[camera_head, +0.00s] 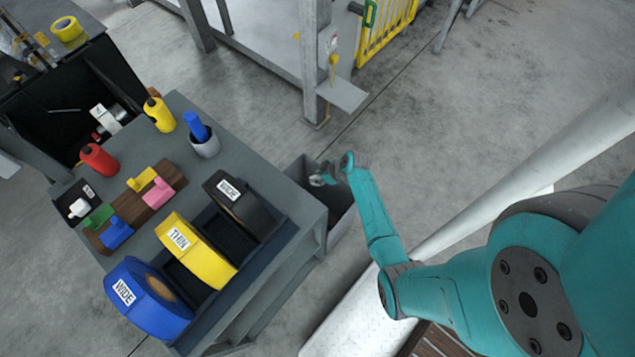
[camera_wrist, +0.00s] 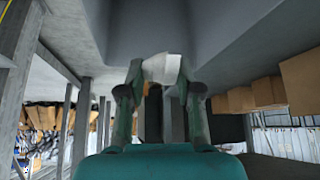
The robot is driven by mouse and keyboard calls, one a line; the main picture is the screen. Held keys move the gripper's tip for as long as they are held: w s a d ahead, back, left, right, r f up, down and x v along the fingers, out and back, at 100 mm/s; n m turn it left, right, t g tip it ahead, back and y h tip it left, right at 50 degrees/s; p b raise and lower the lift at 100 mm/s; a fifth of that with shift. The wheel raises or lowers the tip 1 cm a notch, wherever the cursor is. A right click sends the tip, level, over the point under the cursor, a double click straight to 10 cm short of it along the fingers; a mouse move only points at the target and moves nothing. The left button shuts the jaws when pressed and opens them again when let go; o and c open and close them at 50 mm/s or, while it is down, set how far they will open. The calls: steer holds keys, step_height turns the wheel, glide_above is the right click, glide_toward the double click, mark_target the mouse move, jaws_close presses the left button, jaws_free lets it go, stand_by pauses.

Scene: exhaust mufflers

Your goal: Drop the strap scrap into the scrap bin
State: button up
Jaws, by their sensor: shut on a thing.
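My gripper (camera_head: 318,180) is at the mouth of the dark grey bin (camera_head: 346,222), which stands on the floor against the right end of the bench. In the wrist view my gripper (camera_wrist: 160,75) is shut on a small pale grey-white piece (camera_wrist: 161,68), which looks like the strap scrap. The piece sits between the fingertips. In the head view it is too small to tell from the gripper. Whether the fingertips are below the bin's rim is hard to tell. Grey walls, probably the bin's, fill the top of the wrist view.
The bench (camera_head: 278,178) carries blue, yellow and black strap reels (camera_head: 197,250), a grey cup with a blue item (camera_head: 205,145), red and yellow bottles, and small coloured clips. A grey post (camera_head: 315,65) stands behind the bin. Floor to the right is open.

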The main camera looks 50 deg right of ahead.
steer(key=o, duration=0.8)
steer(key=shift+s, duration=0.1)
steer(key=v, duration=1.2)
